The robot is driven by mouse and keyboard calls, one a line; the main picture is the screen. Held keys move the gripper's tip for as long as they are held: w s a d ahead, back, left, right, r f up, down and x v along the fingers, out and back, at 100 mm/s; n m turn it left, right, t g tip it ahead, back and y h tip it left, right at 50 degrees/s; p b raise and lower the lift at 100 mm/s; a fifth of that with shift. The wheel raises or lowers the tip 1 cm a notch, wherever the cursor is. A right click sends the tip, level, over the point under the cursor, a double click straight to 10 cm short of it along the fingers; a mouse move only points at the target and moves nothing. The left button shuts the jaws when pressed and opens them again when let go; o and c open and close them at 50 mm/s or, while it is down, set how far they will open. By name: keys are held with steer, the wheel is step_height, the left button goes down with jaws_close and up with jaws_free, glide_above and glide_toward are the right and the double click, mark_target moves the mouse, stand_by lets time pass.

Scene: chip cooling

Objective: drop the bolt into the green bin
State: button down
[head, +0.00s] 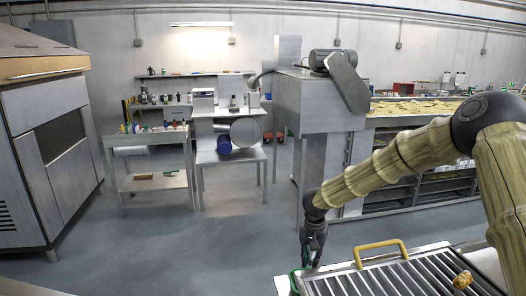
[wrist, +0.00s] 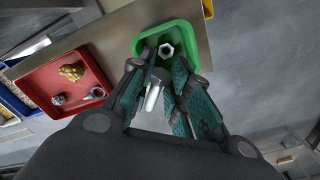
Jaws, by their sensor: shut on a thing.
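My gripper (head: 313,250) points down at the lower centre of the head view, close to the green bin (head: 293,281), of which only an edge shows. In the wrist view, my gripper (wrist: 160,72) is shut on the silvery bolt (wrist: 152,96), held between the teal-padded fingers. The fingertips overlap the near side of the green bin (wrist: 195,32) in the picture. A silvery hexagonal piece (wrist: 167,48) shows inside the bin's outline; I cannot tell whether it is a separate nut. The bolt is too small to make out in the head view.
A red tray (wrist: 45,75) with a gold lump (wrist: 71,71) and small metal parts lies left of the green bin. A slatted grey rack with a yellow handle (head: 380,246) fills the lower right. Open floor (head: 180,245) lies to the left.

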steer(key=shift+f, duration=0.15)
steer(key=shift+s, duration=0.3)
steer(key=shift+w, duration=0.1)
